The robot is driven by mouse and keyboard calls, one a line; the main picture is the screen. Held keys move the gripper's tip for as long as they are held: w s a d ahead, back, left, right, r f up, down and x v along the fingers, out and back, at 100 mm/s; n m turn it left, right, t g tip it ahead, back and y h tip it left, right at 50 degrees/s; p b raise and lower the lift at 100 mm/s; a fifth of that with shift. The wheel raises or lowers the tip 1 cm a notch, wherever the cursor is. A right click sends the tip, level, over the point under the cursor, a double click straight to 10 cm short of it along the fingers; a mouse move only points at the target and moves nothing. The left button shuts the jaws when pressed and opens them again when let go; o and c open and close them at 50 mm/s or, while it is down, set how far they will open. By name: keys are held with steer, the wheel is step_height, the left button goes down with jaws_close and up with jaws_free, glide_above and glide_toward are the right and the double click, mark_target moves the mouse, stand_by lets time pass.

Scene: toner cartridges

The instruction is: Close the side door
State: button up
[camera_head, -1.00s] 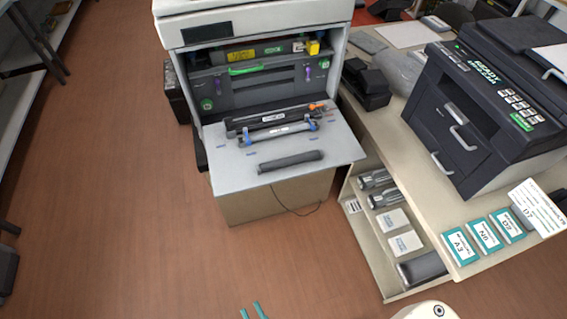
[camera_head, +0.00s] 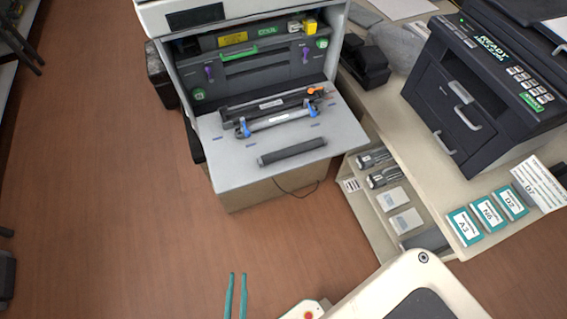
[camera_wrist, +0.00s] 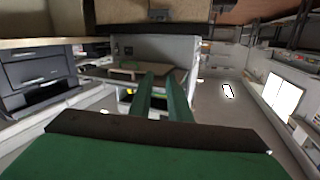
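The side door (camera_head: 225,168) is a light grey panel on the front of the white office machine (camera_head: 160,21). It lies folded down, about level, and the machine's dark inside is exposed. A black and grey cartridge unit (camera_head: 275,118) with blue ends and a dark roller (camera_head: 292,151) lie on the door. My gripper (camera_head: 237,276) has two thin teal fingers, apart and empty, over the floor well in front of the door. The fingers (camera_wrist: 160,76) also show in the wrist view, with a gap between them and a grey cabinet-like body beyond.
A black printer (camera_head: 455,125) stands on the desk at right, above a shelf with bottles and boxes (camera_head: 398,207). Teal-edged cards (camera_head: 487,213) lie at the desk edge. The floor (camera_head: 110,200) at left is clear.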

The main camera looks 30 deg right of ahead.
steer(key=w+f+m+g+h, duration=0.1)
steer(key=w+m+g+h, duration=0.3)
steer(key=w, duration=0.3)
steer(key=m+g+h, duration=0.8)
steer(key=m+g, duration=0.4)
steer(key=g, duration=0.5)
glide_toward(297, 164)
step_height(297, 164, down, 4)
steer(key=w+d, duration=0.1)
steer(key=w, duration=0.1)
steer(key=x, duration=1)
steer(key=shift+s+d+f, duration=0.15)
steer(key=shift+d+f, duration=0.05)
steer(key=shift+d, duration=0.1)
jaws_close()
